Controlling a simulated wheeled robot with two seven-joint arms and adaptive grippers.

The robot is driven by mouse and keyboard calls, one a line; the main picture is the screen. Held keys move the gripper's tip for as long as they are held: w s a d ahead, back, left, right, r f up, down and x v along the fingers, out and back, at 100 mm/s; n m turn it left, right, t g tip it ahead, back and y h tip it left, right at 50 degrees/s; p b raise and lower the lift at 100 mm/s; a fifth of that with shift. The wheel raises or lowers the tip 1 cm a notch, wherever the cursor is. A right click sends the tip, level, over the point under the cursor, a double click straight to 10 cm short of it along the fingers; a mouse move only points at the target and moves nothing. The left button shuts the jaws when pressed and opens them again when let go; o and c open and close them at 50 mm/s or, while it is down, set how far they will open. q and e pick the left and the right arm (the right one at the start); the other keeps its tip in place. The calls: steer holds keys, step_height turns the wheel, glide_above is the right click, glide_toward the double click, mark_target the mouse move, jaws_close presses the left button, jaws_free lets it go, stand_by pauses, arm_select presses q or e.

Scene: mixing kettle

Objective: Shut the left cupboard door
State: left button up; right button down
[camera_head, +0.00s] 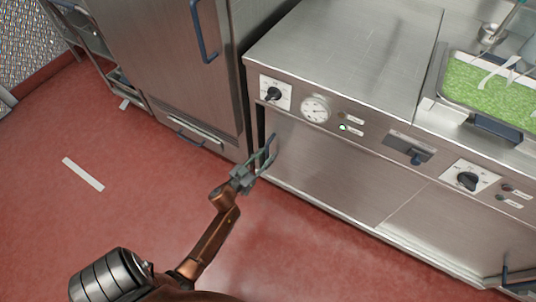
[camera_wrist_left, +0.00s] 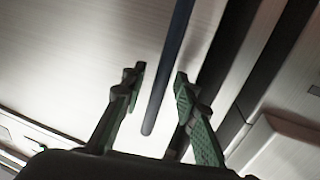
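The left cupboard door (camera_head: 318,160) is the flat steel panel under the counter's dial strip. It looks nearly flush with the front, but a dark strip shows along its left edge. Its dark blue bar handle (camera_head: 270,146) is near that edge. My left gripper (camera_head: 262,164) is at the handle. In the left wrist view the handle (camera_wrist_left: 168,70) runs between the two green-padded fingers (camera_wrist_left: 157,80). The fingers are apart, with a gap visible on either side of the bar. I cannot make out my right gripper.
A tall steel cabinet (camera_head: 185,60) stands left of the counter. The steel worktop (camera_head: 345,50) has a knob (camera_head: 273,94) and a gauge (camera_head: 315,109) on its front. A tray of green food (camera_head: 490,85) is at the right. The red floor (camera_head: 130,215) in front is mostly clear.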

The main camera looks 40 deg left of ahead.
arm_select(q)
steer(key=shift+c, duration=0.5)
jaws_close()
